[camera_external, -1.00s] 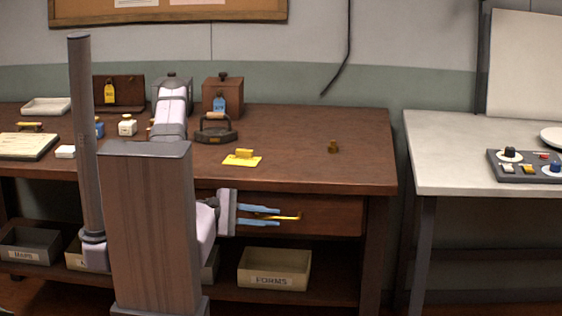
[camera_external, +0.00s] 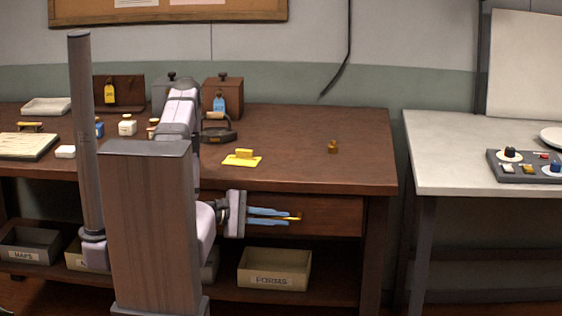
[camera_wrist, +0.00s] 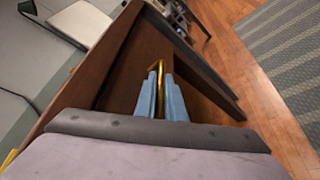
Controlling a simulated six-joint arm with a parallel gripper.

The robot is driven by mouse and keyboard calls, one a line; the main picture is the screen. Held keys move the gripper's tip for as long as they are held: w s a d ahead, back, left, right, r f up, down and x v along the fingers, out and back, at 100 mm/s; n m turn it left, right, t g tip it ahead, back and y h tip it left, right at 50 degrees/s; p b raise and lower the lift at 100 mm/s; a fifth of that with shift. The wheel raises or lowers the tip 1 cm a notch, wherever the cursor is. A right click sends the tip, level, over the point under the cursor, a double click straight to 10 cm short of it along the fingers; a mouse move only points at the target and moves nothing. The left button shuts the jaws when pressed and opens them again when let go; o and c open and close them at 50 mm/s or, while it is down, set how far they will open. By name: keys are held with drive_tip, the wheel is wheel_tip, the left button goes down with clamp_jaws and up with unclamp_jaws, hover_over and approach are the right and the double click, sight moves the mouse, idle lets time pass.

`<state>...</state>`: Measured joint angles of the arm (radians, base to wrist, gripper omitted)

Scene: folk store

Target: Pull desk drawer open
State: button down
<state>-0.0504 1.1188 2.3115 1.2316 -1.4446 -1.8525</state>
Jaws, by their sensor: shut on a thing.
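The brown wooden desk drawer (camera_external: 335,216) is at the right front of the desk, and its front looks flush with the desk in the external view. Its brass bar handle (camera_external: 293,218) is mostly covered by my fingers. My gripper (camera_external: 290,217) reaches it from the left with blue fingers. In the wrist view the two fingers (camera_wrist: 162,98) are closed around the brass handle (camera_wrist: 159,85), one on each side, close to the drawer front. The left part of the drawer is hidden behind my arm.
A box labelled FORMS (camera_external: 274,269) sits on the shelf below the drawer. A grey table (camera_external: 470,190) stands to the right, past a gap.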

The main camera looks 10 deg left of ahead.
drive_tip(key=s, duration=0.4)
drive_tip(key=shift+s, duration=0.15)
drive_tip(key=c, duration=2.1)
unclamp_jaws()
drive_tip(key=shift+a, duration=0.15)
drive_tip(key=shift+v, duration=3.55)
drive_tip(key=shift+r, duration=0.1)
